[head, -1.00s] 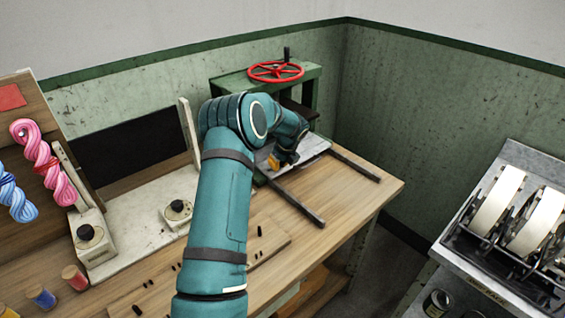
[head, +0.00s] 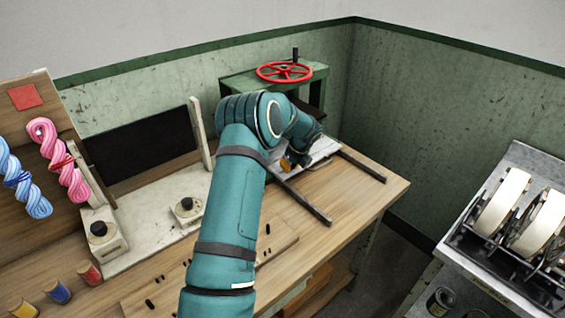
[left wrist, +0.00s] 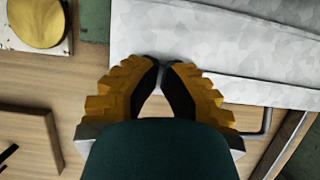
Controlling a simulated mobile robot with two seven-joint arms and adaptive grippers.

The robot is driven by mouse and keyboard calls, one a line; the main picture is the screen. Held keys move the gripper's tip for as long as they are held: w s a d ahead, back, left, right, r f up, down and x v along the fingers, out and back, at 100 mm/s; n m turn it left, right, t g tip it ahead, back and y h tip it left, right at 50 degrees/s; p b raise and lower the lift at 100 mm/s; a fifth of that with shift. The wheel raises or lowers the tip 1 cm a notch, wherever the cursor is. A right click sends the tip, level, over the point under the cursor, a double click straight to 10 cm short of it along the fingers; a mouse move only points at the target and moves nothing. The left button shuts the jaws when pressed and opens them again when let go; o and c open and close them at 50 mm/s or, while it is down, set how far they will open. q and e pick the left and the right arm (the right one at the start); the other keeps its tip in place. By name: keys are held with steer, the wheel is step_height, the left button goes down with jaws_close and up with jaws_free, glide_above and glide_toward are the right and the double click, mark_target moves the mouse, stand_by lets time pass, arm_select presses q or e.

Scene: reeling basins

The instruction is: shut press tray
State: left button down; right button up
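The press tray (head: 322,148) is a grey metal plate under the green press (head: 235,85) with the red handwheel (head: 285,72), at the back of the bench. Two dark rails (head: 303,200) stick out in front of it. My left gripper (head: 290,163) is at the tray's front edge, partly hidden by my arm. In the left wrist view its yellow fingers (left wrist: 165,64) come together at the tips, at the tray's front edge (left wrist: 215,80). My right gripper is out of view.
A pale stand with black knobs (head: 187,206) and hanging pink and blue skeins (head: 65,165) are at left, with coloured spools (head: 57,291) in front. A machine with white rollers (head: 503,197) stands at right. The bench right of the rails is clear.

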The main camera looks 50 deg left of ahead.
arm_select(q)
steer(key=p+v, duration=0.1)
steer(key=v, duration=0.8)
steer(key=shift+r, duration=0.45)
steer(key=shift+a, duration=0.1)
